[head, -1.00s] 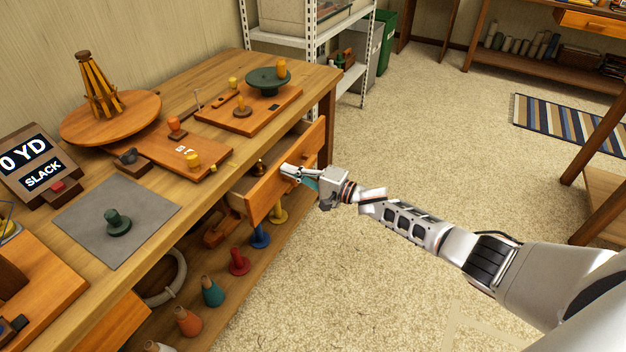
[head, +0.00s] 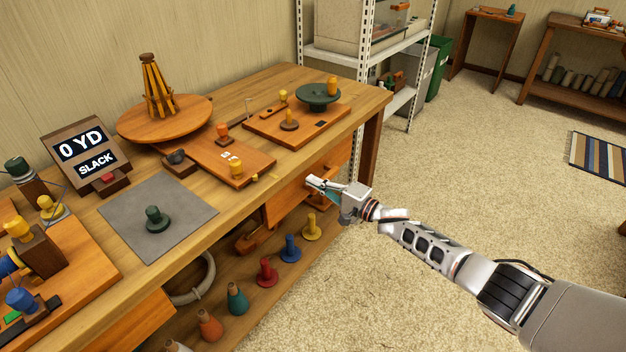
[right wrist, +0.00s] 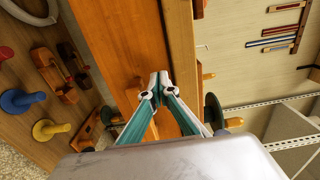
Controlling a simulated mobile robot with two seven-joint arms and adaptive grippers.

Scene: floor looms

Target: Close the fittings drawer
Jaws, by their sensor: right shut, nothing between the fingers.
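The fittings drawer (head: 290,196) is under the right part of the wooden workbench (head: 240,194). In the head view its orange-brown front sits close under the bench top, and no open interior shows. My right gripper (head: 312,183) is shut and empty, its fingertips at the drawer front. In the right wrist view the shut fingertips (right wrist: 159,82) lie against or just before the wooden drawer front (right wrist: 135,40); I cannot tell if they touch. My left gripper is not in view.
On the shelf below stand several coloured pegs, including a blue one (head: 290,248) and a yellow one (head: 312,228). A white metal rack (head: 410,75) stands beyond the bench's far end.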

